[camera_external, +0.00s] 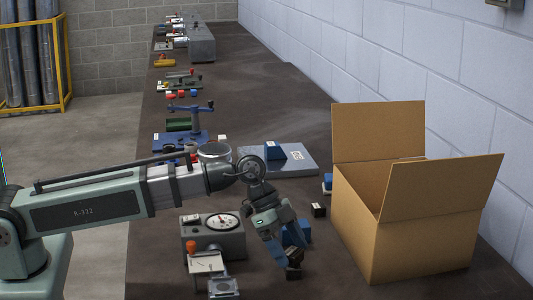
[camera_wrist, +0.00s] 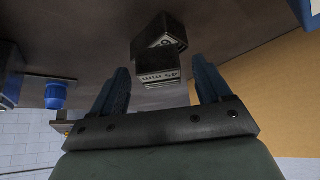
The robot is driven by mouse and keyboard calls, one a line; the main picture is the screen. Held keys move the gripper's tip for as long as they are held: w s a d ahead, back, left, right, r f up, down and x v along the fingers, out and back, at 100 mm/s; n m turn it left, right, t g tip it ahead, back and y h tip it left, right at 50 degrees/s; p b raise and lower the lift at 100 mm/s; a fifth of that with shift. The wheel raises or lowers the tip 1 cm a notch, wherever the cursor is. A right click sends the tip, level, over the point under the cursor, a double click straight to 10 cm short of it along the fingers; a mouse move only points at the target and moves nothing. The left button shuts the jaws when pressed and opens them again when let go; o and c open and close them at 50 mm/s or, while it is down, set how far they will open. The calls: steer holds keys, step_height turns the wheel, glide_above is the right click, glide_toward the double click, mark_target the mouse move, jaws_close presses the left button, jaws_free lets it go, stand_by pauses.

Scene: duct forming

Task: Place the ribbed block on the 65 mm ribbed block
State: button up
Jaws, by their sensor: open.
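My gripper (camera_external: 288,250) points down low over the near part of the bench, left of the carton. In the wrist view its two blue fingers (camera_wrist: 163,76) are apart, with nothing clamped. A dark block (camera_wrist: 160,42) with a pale "45 mm" label shows between and just beyond the fingertips. In the external view, small dark block shapes (camera_external: 293,273) lie at the fingertips. Another dark block with a white label (camera_external: 318,210) stands apart, to the right and farther back. I cannot make out ribs or a 65 mm label on any block.
An open cardboard carton (camera_external: 415,240) stands close on the right. A grey gauge box (camera_external: 213,238) is to the left. Behind is a grey plate (camera_external: 300,168) bearing a blue block (camera_external: 275,150). A small blue-and-white object (camera_external: 327,183) is beside the carton.

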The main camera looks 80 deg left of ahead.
steer(key=v, duration=1.2)
